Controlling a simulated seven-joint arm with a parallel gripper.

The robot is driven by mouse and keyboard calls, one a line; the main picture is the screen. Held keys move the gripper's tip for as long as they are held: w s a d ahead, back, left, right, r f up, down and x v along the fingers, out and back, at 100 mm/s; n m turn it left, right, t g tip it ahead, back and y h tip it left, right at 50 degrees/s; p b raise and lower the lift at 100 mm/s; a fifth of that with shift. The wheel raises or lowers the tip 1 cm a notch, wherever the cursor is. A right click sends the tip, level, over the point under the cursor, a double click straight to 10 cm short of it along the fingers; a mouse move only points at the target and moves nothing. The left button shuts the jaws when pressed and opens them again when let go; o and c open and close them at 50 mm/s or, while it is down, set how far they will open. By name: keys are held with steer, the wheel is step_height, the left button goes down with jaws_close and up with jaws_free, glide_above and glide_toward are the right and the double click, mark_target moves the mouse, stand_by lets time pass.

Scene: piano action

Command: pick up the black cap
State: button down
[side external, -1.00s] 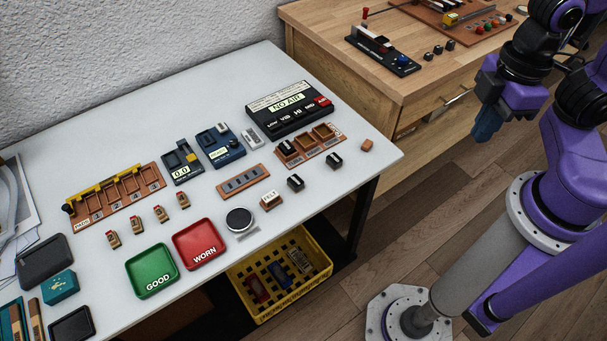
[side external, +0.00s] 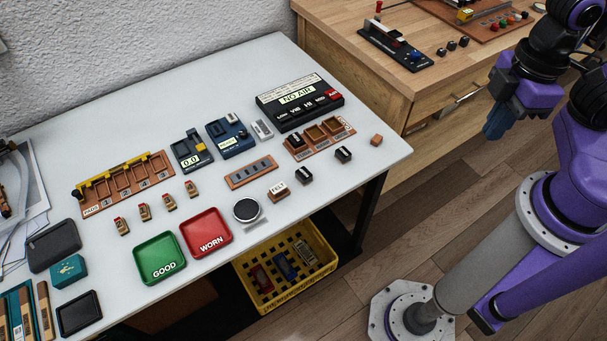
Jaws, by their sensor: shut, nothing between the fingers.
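No single thing is plainly marked as the black cap. The likely candidates are small black blocks with a white mark. One black block (side external: 304,176) and another black block (side external: 343,155) stand apart on the white table. A third, similar black block (side external: 295,141) sits in the left compartment of a brown wooden tray (side external: 349,125). My gripper (side external: 494,131) has blue fingers, points down and is shut and empty. It hangs right of the white table, beyond its edge, well away from all the blocks.
A brown FELT block (side external: 278,191), a round dark-topped disc (side external: 246,210) and the NO AIR box (side external: 299,101) are near the blocks. Red WORN (side external: 207,247) and green GOOD (side external: 160,272) trays lie further left. A wooden bench (side external: 400,85) stands behind. A yellow crate (side external: 325,268) is below.

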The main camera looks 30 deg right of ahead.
steer(key=c, duration=0.6)
jaws_free()
steer(key=shift+o, duration=0.2)
steer(key=n, duration=0.6)
glide_above(305, 172)
step_height(305, 172, down, 24)
steer(key=shift+w+a, duration=0.1)
steer(key=shift+f, duration=2.5)
